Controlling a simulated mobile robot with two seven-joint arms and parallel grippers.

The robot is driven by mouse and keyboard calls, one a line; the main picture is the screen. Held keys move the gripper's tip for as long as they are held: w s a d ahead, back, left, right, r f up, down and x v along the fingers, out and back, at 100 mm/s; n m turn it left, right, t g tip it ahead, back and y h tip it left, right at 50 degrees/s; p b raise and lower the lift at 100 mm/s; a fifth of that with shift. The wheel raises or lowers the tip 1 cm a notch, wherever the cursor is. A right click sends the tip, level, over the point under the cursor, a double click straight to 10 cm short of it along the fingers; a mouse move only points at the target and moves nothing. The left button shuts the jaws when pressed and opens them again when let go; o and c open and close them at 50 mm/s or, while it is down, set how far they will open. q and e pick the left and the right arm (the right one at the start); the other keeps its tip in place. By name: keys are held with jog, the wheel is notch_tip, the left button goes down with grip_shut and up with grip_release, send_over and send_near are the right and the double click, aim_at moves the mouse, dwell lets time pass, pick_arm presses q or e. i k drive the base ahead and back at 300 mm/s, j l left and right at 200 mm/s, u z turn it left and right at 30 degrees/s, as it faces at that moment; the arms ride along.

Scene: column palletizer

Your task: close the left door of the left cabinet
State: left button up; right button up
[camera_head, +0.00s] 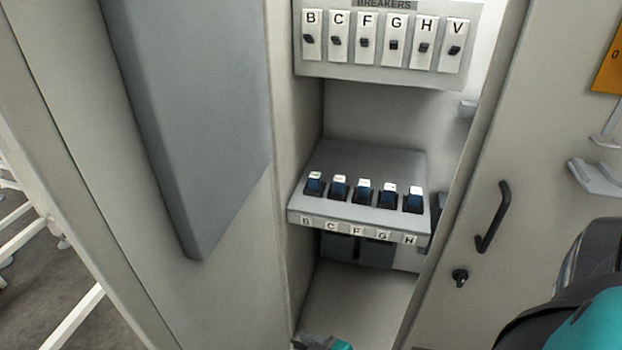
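The left cabinet stands open in front of me, and its inside shows in the middle. A tall pale panel (225,290) with a thick grey slab (190,100) on its face fills the left side; it looks like the left door, standing open. No handle shows on it. A small teal and grey piece (328,343) at the bottom edge, low in front of the opening, seems to be part of my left gripper; its fingers are cut off or unclear. A teal and dark arm part of mine is at the lower right; I cannot make out the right gripper's fingers.
Inside are a breaker panel (384,71) above and a sloped shelf (380,165) with several blue switches below. At right is a pale door (465,305) with a black handle (493,217), a lock (460,277) and a yellow sign (609,65). White rails (62,325) stand at lower left.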

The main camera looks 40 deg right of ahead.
aim_at(143, 128)
jog(key=j+z, duration=0.85)
jog(key=j, duration=0.15)
jog(key=k+j+z, duration=0.15)
jog(key=j+z, duration=1)
jog(key=j, duration=0.15)
jog(key=j+z, duration=0.25)
jog(key=i, duration=0.15)
jog(key=j+z, duration=0.05)
